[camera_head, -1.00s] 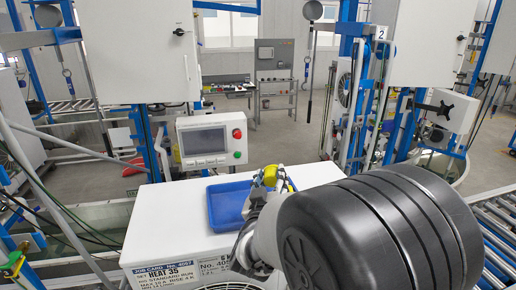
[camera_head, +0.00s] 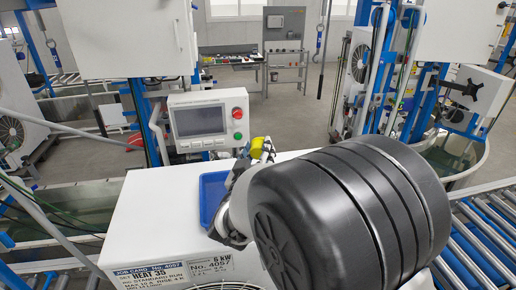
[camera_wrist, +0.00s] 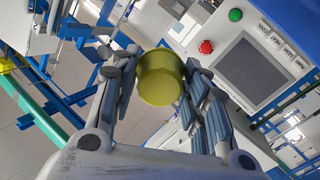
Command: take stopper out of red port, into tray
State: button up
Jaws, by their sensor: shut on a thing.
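A yellow stopper (camera_wrist: 161,77), a short round plug, sits between the two fingers of my gripper (camera_wrist: 160,90) in the wrist view. The fingers are shut on its sides. In the head view the stopper (camera_head: 259,147) shows at the tip of my gripper (camera_head: 263,156), held up past the right side of the blue tray. The blue tray (camera_head: 210,188) lies on top of the white cabinet, partly hidden behind my arm. I see no red port in these frames.
A control panel (camera_head: 208,118) with a screen and red and green buttons stands behind the tray, close to the stopper. The white cabinet (camera_head: 160,215) carries labels on its front. A roller conveyor (camera_head: 485,235) runs at the right.

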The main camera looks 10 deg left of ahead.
notch_tip(320, 180, down, 7)
jog(key=b, duration=0.3)
jog(key=shift+w+r+b, duration=0.1)
jog(key=shift+b, duration=0.25)
jog(key=o, duration=1.2)
jog(key=shift+o, duration=0.2)
jog(key=shift+r, duration=0.15)
jog(key=shift+r+p, duration=2.25)
jog(key=shift+r, duration=1.15)
jog(key=shift+d+f, duration=0.1)
